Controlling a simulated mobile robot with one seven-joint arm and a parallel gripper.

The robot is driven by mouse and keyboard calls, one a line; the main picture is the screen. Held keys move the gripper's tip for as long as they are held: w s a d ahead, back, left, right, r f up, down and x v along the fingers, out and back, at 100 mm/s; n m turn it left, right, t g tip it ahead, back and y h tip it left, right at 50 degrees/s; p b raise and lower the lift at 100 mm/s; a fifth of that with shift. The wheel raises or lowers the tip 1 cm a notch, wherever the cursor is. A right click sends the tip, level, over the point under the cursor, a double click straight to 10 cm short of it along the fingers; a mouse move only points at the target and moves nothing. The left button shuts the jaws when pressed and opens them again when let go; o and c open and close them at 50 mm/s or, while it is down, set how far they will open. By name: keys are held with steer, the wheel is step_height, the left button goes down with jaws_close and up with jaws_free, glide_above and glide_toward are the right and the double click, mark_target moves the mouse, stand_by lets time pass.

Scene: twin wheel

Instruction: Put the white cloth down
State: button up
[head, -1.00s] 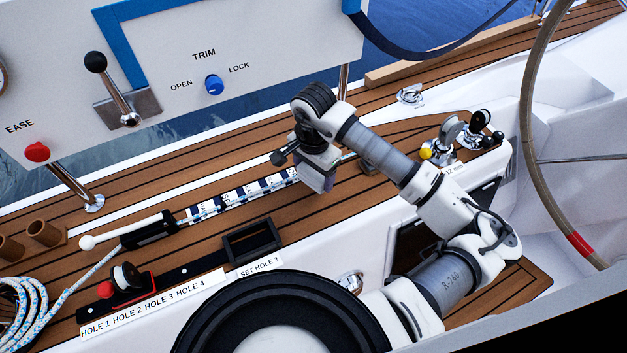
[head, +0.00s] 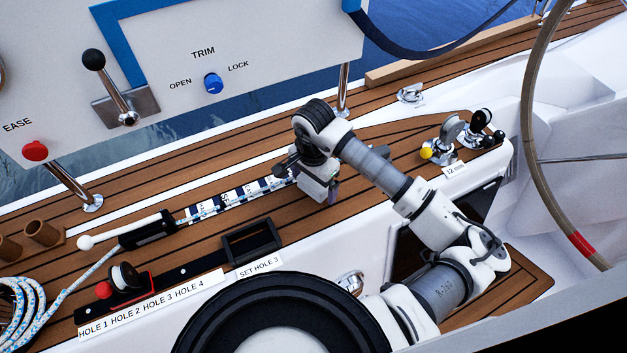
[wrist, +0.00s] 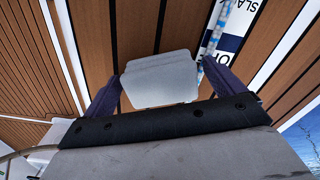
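The white cloth (wrist: 160,80) shows in the wrist view as a small folded pale pad between my gripper's two purple fingers. Its left edge meets one fingertip and its right edge lies close by the other, so the fingers appear closed on it. My gripper (head: 331,193) is low over the teak side deck in the head view, pointing down, just right of the marked strip's end. I cannot tell whether the cloth touches the deck.
The blue-and-white marked strip (head: 240,196) runs left from beside my gripper. A black open frame (head: 252,241) and a large black winch drum (head: 200,317) stand in front. Fittings with a yellow knob (head: 426,153) are to the right. Bare teak (head: 385,110) lies behind.

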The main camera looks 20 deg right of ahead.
step_height(320, 180, up, 12)
steer(key=shift+r+p, duration=0.15)
steer(key=shift+p, duration=0.2)
stand_by(0.4)
